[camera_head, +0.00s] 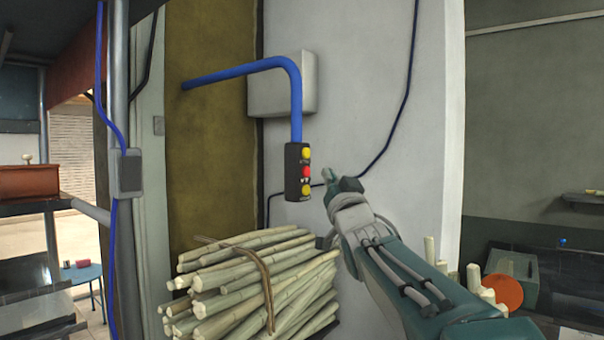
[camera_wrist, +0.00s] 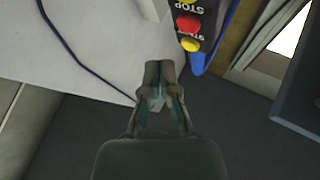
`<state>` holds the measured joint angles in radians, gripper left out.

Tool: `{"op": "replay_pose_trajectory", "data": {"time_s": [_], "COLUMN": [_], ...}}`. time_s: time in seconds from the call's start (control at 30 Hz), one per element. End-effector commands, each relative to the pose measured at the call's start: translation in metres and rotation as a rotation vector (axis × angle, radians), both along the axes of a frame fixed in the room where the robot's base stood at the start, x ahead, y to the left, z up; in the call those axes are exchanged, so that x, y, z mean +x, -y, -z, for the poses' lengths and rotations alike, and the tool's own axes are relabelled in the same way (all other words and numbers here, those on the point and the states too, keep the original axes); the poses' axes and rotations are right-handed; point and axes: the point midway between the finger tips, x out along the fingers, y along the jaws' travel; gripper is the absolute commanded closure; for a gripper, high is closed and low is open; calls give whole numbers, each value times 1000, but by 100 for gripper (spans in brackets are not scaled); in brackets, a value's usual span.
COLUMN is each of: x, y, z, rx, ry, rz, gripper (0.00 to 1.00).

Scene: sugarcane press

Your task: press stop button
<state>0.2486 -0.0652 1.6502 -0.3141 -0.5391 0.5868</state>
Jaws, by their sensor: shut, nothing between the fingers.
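A black control box (camera_head: 297,172) hangs from a blue pipe. It carries a yellow button (camera_head: 305,153) at the top, a red button (camera_head: 306,171) in the middle and a yellow button (camera_head: 305,189) at the bottom. In the wrist view the red button (camera_wrist: 188,22) sits at the top beside the word STOP, with a yellow button (camera_wrist: 190,44) beside the word START. My gripper (camera_head: 328,175) is shut and empty, just right of the box in the head view. In the wrist view my gripper (camera_wrist: 160,68) points below and left of the red button, apart from it.
The blue pipe (camera_head: 245,70) bends down to the box from the left. A blue cable (camera_head: 408,90) runs down the pale wall behind. A green crate (camera_head: 512,275) stands at the lower right.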

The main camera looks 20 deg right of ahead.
Motion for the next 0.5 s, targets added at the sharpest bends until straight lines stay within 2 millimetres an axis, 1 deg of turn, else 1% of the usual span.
{"op": "replay_pose_trajectory", "data": {"time_s": [0.03,0.2,0.37,0.5], "x": [6,18,22,22], "y": [-3,-5,-5,-9], "z": [0,1,1,1], "rx": [2,6,6,3], "ry": [-1,1,-1,0], "rz": [-2,0,2,2], "gripper": [100,100,100,100]}}
